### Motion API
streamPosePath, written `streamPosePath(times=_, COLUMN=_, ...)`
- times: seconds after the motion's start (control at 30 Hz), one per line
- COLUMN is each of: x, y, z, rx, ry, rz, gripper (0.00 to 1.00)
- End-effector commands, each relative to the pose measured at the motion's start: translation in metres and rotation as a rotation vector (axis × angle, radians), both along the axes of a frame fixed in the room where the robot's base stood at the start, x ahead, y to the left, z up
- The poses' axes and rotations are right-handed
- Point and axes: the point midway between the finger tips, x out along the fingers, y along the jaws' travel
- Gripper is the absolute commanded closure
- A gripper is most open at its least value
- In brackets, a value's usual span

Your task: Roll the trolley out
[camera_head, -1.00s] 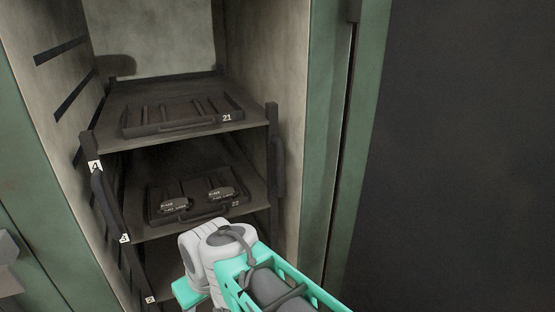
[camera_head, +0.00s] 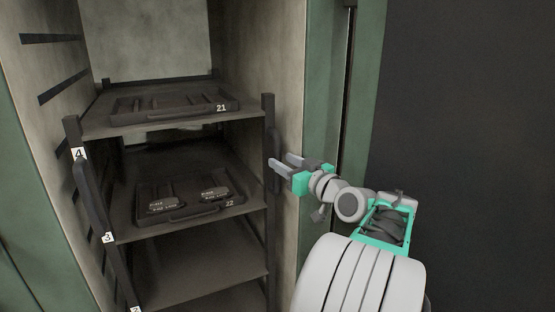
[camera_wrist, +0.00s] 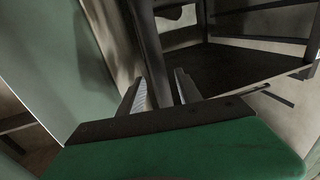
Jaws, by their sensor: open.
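The trolley (camera_head: 188,123) is a dark shelf rack standing inside a tall green-edged cabinet. Its left post carries number labels 4, 3 and a partly cut-off one. A dark upright handle (camera_head: 90,200) is on its left post, and another handle (camera_head: 274,150) is on its right post. My gripper (camera_head: 277,163) is open at the right handle, reaching in from the right. In the wrist view, a dark upright bar (camera_wrist: 150,50) stands between the two fingers of my gripper (camera_wrist: 162,90). Whether the fingers touch it cannot be told.
A tray marked 21 (camera_head: 160,113) lies on the top shelf. A tray marked 22 (camera_head: 180,212) with brake parts lies on the shelf below. The cabinet's right wall and green frame (camera_head: 327,60) stand close beside my gripper.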

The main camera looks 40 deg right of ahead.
Motion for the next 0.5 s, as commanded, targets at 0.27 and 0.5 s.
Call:
streamPosePath(times=0.27, x=0.033, y=-0.002, z=0.0, rx=0.001, ry=0.001, rz=0.0, gripper=0.59)
streamPosePath(times=0.5, x=0.033, y=-0.002, z=0.0, rx=0.001, ry=0.001, rz=0.0, gripper=0.61)
